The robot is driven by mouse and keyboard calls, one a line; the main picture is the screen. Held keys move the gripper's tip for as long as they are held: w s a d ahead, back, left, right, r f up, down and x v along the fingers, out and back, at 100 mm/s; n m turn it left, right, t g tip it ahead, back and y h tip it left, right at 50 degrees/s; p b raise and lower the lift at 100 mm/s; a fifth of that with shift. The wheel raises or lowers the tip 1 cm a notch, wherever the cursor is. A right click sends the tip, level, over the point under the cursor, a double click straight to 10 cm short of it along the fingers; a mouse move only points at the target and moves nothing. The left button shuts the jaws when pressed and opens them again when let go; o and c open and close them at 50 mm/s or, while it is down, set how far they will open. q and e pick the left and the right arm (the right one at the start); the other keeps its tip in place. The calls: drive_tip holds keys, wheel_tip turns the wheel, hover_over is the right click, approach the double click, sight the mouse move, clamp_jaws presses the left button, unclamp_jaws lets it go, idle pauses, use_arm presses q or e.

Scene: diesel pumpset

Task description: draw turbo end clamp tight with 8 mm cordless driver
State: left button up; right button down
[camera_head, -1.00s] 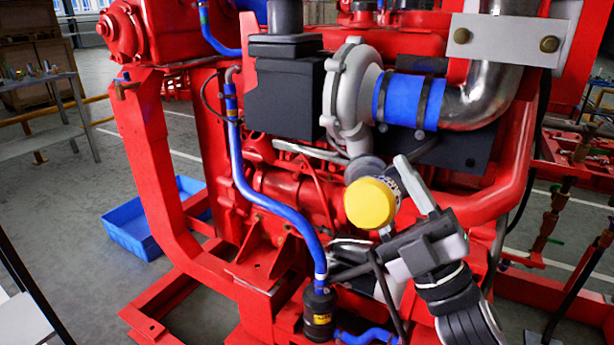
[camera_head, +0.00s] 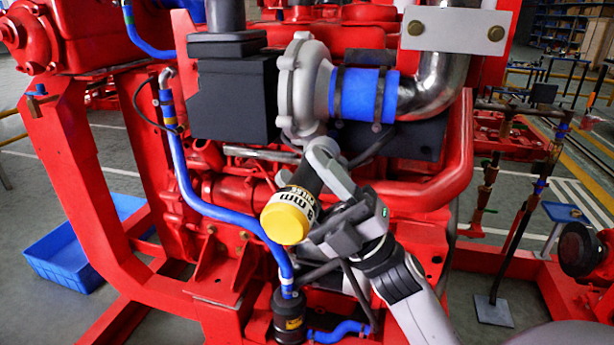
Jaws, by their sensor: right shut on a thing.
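My right gripper (camera_head: 330,200) is shut on the cordless driver (camera_head: 288,214), a dark cylinder with a yellow end cap and a white "8 mm" label. The driver's yellow end faces the camera and its far end points up toward the turbo. The grey turbo housing (camera_head: 303,88) stands above it. A blue hose (camera_head: 359,95) joins the turbo to a shiny metal elbow (camera_head: 437,85). Two dark clamps ring the hose: the turbo end clamp (camera_head: 336,94) at its left and another (camera_head: 380,96) at its right. The driver's tip is hidden. My left gripper is not in view.
The red engine frame (camera_head: 85,170) surrounds the work area. A black box (camera_head: 234,98) sits left of the turbo. A thin blue hose (camera_head: 190,190) runs down to a black canister (camera_head: 289,314). A blue tray (camera_head: 70,262) lies on the floor at left.

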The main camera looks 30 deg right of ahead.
drive_tip(key=shift+w+d+b, duration=0.4)
drive_tip(key=shift+w+d, duration=1.05)
drive_tip(key=shift+d, duration=0.3)
drive_tip(key=shift+w+d+r, duration=0.1)
drive_tip(key=shift+w+d, duration=0.35)
drive_tip(key=shift+d, duration=0.1)
idle(2.5)
idle(0.5)
drive_tip(key=shift+s+a, duration=0.9)
drive_tip(key=shift+a, duration=0.15)
drive_tip(key=shift+s+a, duration=0.85)
drive_tip(key=shift+a, duration=0.2)
